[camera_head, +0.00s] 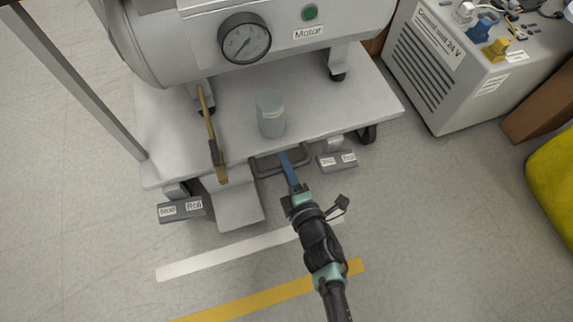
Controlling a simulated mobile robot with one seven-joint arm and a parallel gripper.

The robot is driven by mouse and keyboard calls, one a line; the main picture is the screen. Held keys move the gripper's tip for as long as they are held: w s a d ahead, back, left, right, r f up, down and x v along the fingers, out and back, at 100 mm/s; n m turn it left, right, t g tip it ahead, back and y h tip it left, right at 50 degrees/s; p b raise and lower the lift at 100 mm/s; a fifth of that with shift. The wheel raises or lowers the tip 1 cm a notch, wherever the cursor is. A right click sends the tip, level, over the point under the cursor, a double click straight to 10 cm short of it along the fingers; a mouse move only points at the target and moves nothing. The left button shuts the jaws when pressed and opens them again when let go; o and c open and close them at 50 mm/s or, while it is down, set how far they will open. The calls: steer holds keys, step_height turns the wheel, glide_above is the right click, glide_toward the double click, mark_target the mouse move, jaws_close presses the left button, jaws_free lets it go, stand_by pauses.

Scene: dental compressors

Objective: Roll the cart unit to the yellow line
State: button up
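The cart unit (335,121) is a light grey platform on casters carrying a grey tank with a gauge and a "Motor" label. A dark handle (266,168) sits at its front edge. My gripper (288,160) reaches the handle from the front with its blue fingers; I cannot tell whether they are closed around it. The yellow line (262,299) lies on the floor in front of the cart, partly hidden by my arm.
A white line (205,262) lies between the cart and the yellow line. Floor at the lower left is clear.

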jaws_close()
stand_by(1.1)
